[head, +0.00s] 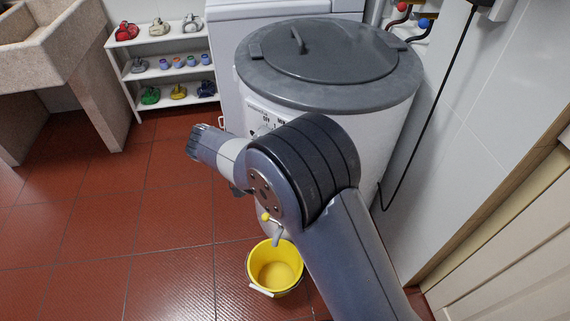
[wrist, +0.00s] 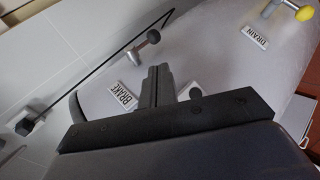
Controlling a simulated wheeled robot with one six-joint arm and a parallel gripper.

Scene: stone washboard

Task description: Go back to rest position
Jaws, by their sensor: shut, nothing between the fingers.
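My gripper (wrist: 157,72) shows in the wrist view with its two dark fingers together and nothing between them. It is in front of the white drum of the machine, close to the BRAKE label (wrist: 122,95); I cannot tell whether it touches the drum. A dark-knobbed lever (wrist: 148,40) is just above the fingertips, apart from them in the picture. In the head view my arm crosses in front of the white drum machine (head: 385,140), and the gripper is hidden there. The machine's grey lid (head: 325,50) is down.
A yellow bucket (head: 275,268) stands on the floor below a yellow-tipped drain lever (head: 265,217). A stone sink (head: 75,60) and a white shelf (head: 175,73) stand at the left. A tiled wall (head: 445,120) with a black cable is close at the right. Floor at left is clear.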

